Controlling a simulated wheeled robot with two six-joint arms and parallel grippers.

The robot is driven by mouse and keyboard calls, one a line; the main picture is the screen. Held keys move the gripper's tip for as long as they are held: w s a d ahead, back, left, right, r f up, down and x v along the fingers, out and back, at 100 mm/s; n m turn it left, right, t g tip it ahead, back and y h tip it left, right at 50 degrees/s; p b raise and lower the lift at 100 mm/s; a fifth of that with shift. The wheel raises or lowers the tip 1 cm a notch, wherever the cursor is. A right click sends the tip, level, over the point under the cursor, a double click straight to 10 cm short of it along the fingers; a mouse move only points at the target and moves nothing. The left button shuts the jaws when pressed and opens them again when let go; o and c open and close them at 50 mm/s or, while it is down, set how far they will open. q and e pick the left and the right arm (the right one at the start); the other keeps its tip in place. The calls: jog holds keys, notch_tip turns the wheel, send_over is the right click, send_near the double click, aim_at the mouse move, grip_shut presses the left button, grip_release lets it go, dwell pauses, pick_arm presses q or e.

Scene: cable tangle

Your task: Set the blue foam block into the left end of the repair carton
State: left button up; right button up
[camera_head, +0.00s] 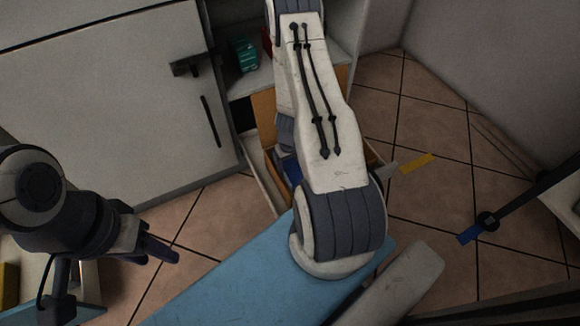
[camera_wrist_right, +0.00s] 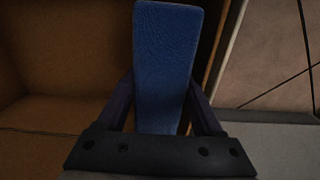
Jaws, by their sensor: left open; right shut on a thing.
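The blue foam block (camera_wrist_right: 165,60) stands out between the fingers of my right gripper (camera_wrist_right: 162,88), which is shut on it. In the head view a small part of the blue block (camera_head: 292,170) shows beside my right arm. The brown carton (camera_head: 264,118) is partly hidden behind that arm. In the right wrist view the block is over or inside the carton, with brown carton walls (camera_wrist_right: 45,50) around it; I cannot tell whether it touches the bottom. My left gripper (camera_head: 160,250) is open and empty, at the lower left, away from the carton.
A pale edge (camera_head: 262,175) runs along the carton's left side. A white cabinet door (camera_head: 110,100) stands at the left, with a shelf holding teal boxes (camera_head: 243,55). A light blue surface (camera_head: 230,280) lies in front.

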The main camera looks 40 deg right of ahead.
aim_at(290, 164)
jog(key=o, duration=1)
jog(key=shift+o, duration=0.2)
notch_tip(290, 164, up, 13)
jog(key=p, duration=1.3)
jog(key=shift+r, duration=0.15)
